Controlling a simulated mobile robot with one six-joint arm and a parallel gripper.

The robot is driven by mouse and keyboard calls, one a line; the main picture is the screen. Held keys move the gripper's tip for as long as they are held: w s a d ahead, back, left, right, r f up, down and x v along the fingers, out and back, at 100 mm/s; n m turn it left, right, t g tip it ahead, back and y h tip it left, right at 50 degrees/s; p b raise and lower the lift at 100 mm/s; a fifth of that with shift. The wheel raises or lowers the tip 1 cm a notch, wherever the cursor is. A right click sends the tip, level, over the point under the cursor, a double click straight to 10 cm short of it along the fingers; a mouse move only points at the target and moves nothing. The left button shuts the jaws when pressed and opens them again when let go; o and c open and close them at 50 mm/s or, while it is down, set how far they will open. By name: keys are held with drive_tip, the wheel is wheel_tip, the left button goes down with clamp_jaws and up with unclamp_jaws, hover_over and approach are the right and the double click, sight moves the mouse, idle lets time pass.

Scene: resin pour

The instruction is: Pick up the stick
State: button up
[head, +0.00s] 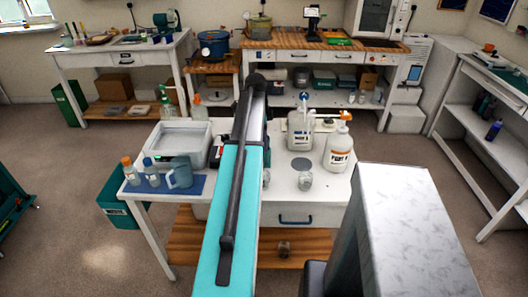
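I cannot make out a stick for certain in the head view. My teal and dark arm reaches forward over the middle of the white table (333,197) and hides a strip of it. My gripper's fingers cannot be made out, so I cannot see whether they hold anything. On the table stand a white pump bottle with an orange collar (339,148), a second pump bottle with a blue top (300,130), two small clear cups, one of them a cup (305,181), and a grey-blue jug (180,173).
A pale tray (182,143) and small bottles, one orange-capped (130,172), are on the table's left. Benches line the back wall, with a blue pot (213,45) on one. A shelf unit (484,118) stands at right.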

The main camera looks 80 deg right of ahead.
clamp_jaws()
drive_tip(key=shift+r, duration=0.1)
drive_tip(key=shift+r+b, duration=1.05)
drive_tip(key=shift+r, duration=3.9)
